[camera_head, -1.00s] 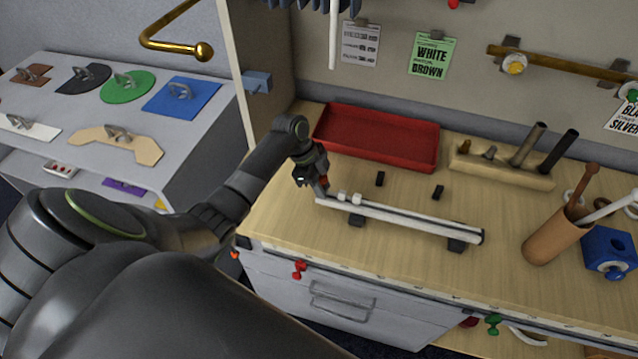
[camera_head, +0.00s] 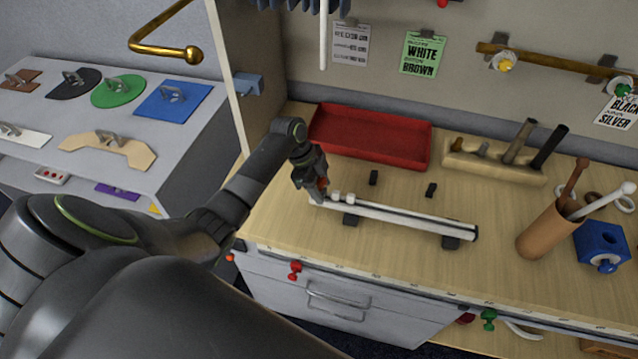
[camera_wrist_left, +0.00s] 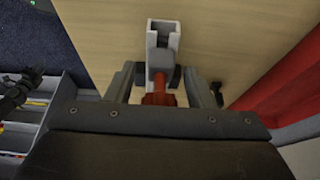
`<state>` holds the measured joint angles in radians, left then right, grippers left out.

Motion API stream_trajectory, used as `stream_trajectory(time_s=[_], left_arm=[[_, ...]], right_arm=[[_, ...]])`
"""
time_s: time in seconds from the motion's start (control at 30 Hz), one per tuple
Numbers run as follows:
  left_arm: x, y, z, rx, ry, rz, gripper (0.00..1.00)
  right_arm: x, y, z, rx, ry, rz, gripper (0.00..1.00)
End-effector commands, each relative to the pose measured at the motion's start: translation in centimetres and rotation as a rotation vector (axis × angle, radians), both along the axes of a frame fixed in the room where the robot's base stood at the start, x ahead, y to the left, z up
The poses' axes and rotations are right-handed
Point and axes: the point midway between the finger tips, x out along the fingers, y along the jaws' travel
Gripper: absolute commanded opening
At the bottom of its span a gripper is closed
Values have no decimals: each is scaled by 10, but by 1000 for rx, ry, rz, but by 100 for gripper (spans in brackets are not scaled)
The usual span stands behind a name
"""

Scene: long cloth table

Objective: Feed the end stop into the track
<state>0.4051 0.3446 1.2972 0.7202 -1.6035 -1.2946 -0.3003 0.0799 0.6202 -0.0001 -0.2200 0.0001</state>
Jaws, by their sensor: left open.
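The track (camera_head: 405,218) is a long white rail lying raised on dark supports on the wooden bench, with two small white pieces on it near its left end. My left gripper (camera_head: 318,197) is at that left end. In the left wrist view, the left gripper (camera_wrist_left: 159,88) is open, its dark fingers on either side of a red piece (camera_wrist_left: 158,99), probably part of the end stop. A grey block (camera_wrist_left: 160,63) lies just beyond the red piece, in line with the track's open channel (camera_wrist_left: 163,28). How far it sits inside is unclear.
A red tray (camera_head: 372,136) stands behind the track. Two small black blocks (camera_head: 374,177) lie between them. A wooden tool rack (camera_head: 495,162), brown cup (camera_head: 548,230) and blue block (camera_head: 602,244) are to the right. The bench's front edge runs close before the track.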

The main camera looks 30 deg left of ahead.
Motion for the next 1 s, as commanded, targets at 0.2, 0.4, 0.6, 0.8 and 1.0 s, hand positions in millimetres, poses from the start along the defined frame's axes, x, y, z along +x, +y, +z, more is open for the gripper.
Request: stream_trajectory(time_s=[0.2, 0.4, 0.6, 0.8, 1.0], left_arm=[[0, 7, 14, 1, -3, 0, 48], [-4, 24, 53, 7, -7, -1, 48], [-9, 43, 99, 7, -6, 0, 48], [-13, 57, 137, 5, -3, 0, 48], [-15, 64, 157, 1, -2, 0, 48]], right_arm=[[0, 0, -4, 1, 0, 0, 39], [0, 0, -15, 1, 0, 0, 39], [0, 0, -27, 1, 0, 0, 39], [0, 1, -35, 1, 0, 0, 39], [0, 1, -39, 1, 0, 0, 39]])
